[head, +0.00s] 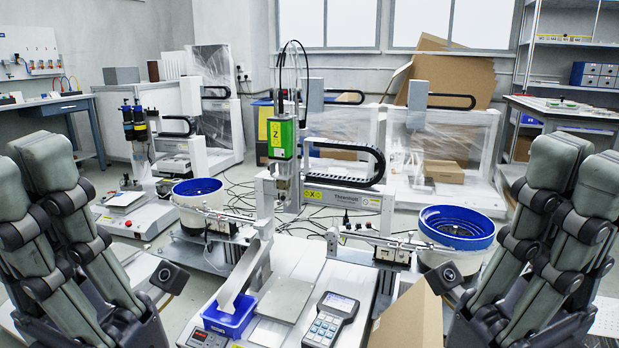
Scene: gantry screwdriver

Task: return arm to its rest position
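My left gripper (32,168) stands upright at the left edge of the head view, close to the camera. My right gripper (572,165) stands upright at the right edge. Both have thick grey padded fingers, and I see nothing held in either. The fingers overlap in this view, so I cannot tell how far apart they are. Both grippers appear in front of the workstation, clear of its parts. The green screwdriver unit (283,140) hangs from the gantry at the centre, above the white work table.
Blue-lined feeder bowls (197,188) (457,227) flank the gantry. A blue bin (229,315) and a handheld controller (331,319) sit on the table front. A cardboard piece (412,318) stands at front right. Benches line both sides. Cables lie on the floor behind.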

